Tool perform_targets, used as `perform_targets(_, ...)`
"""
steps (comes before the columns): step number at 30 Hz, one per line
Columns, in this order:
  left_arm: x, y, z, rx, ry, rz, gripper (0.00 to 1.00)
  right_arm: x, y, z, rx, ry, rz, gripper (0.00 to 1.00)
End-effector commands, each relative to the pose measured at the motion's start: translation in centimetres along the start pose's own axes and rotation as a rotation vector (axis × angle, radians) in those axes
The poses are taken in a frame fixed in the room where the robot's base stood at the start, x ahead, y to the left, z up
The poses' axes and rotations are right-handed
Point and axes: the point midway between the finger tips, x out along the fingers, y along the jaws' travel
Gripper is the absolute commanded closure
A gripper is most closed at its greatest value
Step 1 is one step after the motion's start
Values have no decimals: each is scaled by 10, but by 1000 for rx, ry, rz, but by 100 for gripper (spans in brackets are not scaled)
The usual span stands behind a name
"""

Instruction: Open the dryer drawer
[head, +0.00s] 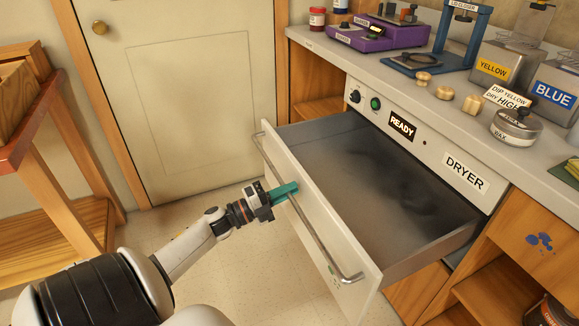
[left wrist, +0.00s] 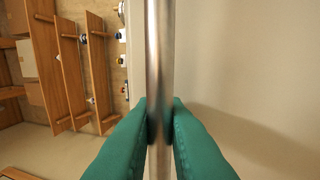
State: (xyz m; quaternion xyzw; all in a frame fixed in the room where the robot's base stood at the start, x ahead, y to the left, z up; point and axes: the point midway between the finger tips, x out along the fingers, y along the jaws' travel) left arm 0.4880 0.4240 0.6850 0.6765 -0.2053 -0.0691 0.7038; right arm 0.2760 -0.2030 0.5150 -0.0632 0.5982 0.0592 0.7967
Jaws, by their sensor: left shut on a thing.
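The dryer drawer (head: 375,180) is pulled well out of the white cabinet front, and its inside looks empty apart from dark smudges on the floor. A long metal bar handle (head: 318,236) runs along the drawer's front panel (head: 307,200). My left gripper (head: 286,191), with green fingers, is shut on this handle near its middle. In the left wrist view the green fingers (left wrist: 159,135) sit on both sides of the metal bar (left wrist: 159,50). My right gripper is not in view.
The dryer's panel has a READY display (head: 402,125) and a DRYER label (head: 465,171). The counter above holds a purple device (head: 378,35), wooden knobs (head: 446,93), a wax tin (head: 516,126) and yellow (head: 495,65) and blue (head: 555,92) containers. A closed door (head: 190,100) stands behind. Floor is clear left of the drawer.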

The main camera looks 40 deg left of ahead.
Motion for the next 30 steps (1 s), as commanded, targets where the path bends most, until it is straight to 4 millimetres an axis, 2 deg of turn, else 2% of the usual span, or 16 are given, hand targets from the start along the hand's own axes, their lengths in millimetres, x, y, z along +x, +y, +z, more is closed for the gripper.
perform_targets(3, 0, -1, 1, -1, -1, -1, 100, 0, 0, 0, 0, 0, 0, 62)
perform_targets(4, 0, -1, 1, -1, -1, -1, 86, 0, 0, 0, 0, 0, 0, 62)
perform_targets(7, 0, -1, 1, 0, -1, -1, 70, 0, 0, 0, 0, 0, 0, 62)
perform_targets(8, 0, -1, 0, 0, -1, -1, 68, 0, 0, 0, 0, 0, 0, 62)
perform_targets(16, -1, 0, 0, 0, 0, -1, 68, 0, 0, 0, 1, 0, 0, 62)
perform_targets(20, -12, -1, 0, -1, 2, -3, 68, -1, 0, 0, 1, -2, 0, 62)
perform_targets(30, -82, -1, 0, -2, 2, -5, 68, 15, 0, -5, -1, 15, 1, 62)
